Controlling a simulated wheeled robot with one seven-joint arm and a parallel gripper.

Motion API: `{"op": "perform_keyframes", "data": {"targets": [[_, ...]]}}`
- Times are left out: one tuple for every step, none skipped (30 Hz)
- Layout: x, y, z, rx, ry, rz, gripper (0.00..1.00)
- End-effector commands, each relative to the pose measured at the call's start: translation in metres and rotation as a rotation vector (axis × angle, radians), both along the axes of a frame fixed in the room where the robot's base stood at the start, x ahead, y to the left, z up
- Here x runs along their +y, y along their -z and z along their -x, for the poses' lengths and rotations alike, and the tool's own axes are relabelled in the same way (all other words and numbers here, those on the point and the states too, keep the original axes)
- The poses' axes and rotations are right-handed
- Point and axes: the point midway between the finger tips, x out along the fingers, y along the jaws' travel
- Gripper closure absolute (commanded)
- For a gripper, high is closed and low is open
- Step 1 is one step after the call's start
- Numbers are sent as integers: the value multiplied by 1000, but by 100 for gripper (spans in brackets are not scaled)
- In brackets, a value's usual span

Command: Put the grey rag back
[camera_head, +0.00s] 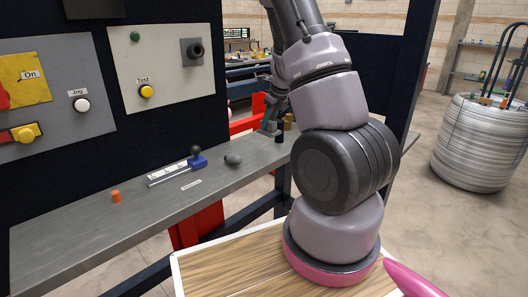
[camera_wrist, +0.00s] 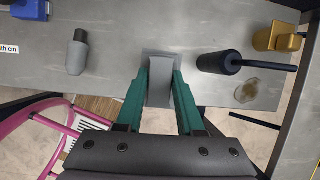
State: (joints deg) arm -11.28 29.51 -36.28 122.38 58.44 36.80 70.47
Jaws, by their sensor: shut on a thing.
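The grey rag (camera_wrist: 159,92) is a narrow folded grey strip between the two green fingers of my gripper (camera_wrist: 160,74) in the wrist view. My gripper is shut on it, over the grey shelf (camera_wrist: 125,30). The rag's far end is close to the shelf surface; I cannot tell whether it touches.
A grey bottle-like piece (camera_wrist: 76,55) lies left of my gripper. A black cylinder with a rod (camera_wrist: 220,62), a gold block (camera_wrist: 277,38) and a brownish patch (camera_wrist: 247,92) are to the right. A blue block (camera_head: 198,161) and orange cylinder (camera_head: 116,196) are farther along the shelf.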

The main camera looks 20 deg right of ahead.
Motion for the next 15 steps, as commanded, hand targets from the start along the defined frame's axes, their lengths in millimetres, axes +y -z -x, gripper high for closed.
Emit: {"op": "perform_keyframes", "data": {"targets": [[4, -3, -1, 2, 12, -17, 100], [5, -5, -1, 2, 17, -27, 100], [6, -6, -2, 3, 24, -35, 100], [7, -7, -2, 4, 29, -39, 100], [7, -8, -2, 5, 32, -42, 100], [7, -8, -2, 4, 33, -44, 100], [7, -8, -2, 4, 34, -44, 100], [7, -8, -2, 4, 34, -44, 100], [7, -8, -2, 5, 33, -44, 100], [7, -8, -2, 5, 33, -44, 100], [7, -8, -2, 5, 33, -44, 100], [7, -8, -2, 5, 33, -44, 100], [7, -7, -2, 5, 33, -44, 100], [7, -5, -2, 6, 33, -43, 100], [7, 0, -1, 7, 33, -44, 100]]}}
